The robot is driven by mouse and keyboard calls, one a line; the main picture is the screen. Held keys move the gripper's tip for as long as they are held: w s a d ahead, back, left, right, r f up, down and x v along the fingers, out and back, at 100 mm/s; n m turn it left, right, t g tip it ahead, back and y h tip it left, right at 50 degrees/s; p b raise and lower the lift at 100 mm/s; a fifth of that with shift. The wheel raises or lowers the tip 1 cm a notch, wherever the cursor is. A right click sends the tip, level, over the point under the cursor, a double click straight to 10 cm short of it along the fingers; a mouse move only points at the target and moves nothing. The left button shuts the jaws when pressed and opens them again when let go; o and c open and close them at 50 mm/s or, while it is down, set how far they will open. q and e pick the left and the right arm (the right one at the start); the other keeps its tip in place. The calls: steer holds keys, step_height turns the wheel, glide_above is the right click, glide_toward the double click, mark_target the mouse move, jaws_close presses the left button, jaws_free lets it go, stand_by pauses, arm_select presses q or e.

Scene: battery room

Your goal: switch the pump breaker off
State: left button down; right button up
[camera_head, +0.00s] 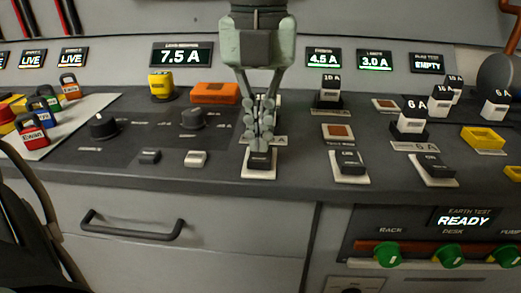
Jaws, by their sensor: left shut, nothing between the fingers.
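Three black rocker breakers on pale plates sit along the front of the grey panel: a left one (260,161), a middle one (350,163) and a right one (435,168). Their labels are too small or hidden, so I cannot tell by name which is the pump breaker. My left gripper (263,146) is shut and empty, pointing down with its fingertips right at the left breaker. I cannot tell whether they touch it. The gripper hides part of that breaker's plate and what lies behind. My right gripper is not in view.
Displays read 7.5 A (182,54), 4.5 A (324,58) and 3.0 A (374,60). Fuse blocks (411,122) stand at the right, an orange block (214,93) behind the gripper. Padlocks (33,134) and knobs (103,126) are at left. A drawer handle (132,232) is below.

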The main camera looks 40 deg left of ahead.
mark_target(259, 158)
arm_select(q)
steer(key=shift+f+b, duration=1.15)
stand_by(0.9)
steer(key=shift+r, duration=0.1)
steer(key=shift+r+p, duration=2.1)
steer(key=shift+r, duration=1.4)
steer(key=shift+f, duration=0.1)
